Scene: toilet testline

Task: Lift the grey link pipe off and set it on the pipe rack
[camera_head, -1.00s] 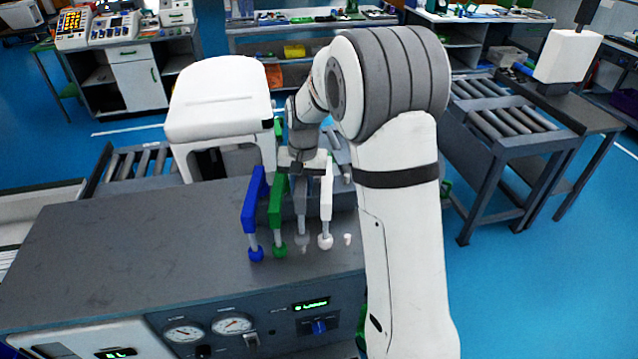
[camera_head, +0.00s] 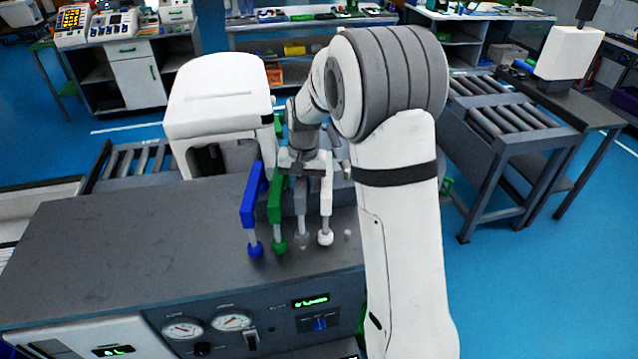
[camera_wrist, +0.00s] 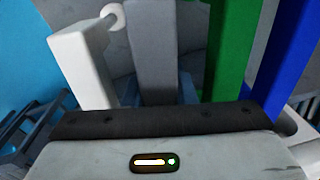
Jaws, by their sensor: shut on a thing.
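The grey link pipe (camera_head: 301,200) stands upright on the grey bench top, between a green pipe (camera_head: 275,200) on its left and a white pipe (camera_head: 326,205) on its right. A blue pipe (camera_head: 250,205) stands farthest left. My gripper (camera_head: 303,172) is at the upper part of the grey pipe and shut on it. In the wrist view the grey pipe (camera_wrist: 155,50) rises in the middle, with the white pipe (camera_wrist: 80,65) on the left and the green (camera_wrist: 230,50) and blue (camera_wrist: 290,55) pipes on the right. The fingertips are mostly hidden. I cannot make out the pipe rack.
A white toilet (camera_head: 220,100) stands on a roller conveyor behind the bench. A small white knob (camera_head: 348,233) is beside the white pipe. The bench's left part (camera_head: 130,250) is clear. Another roller conveyor (camera_head: 500,120) is at the right.

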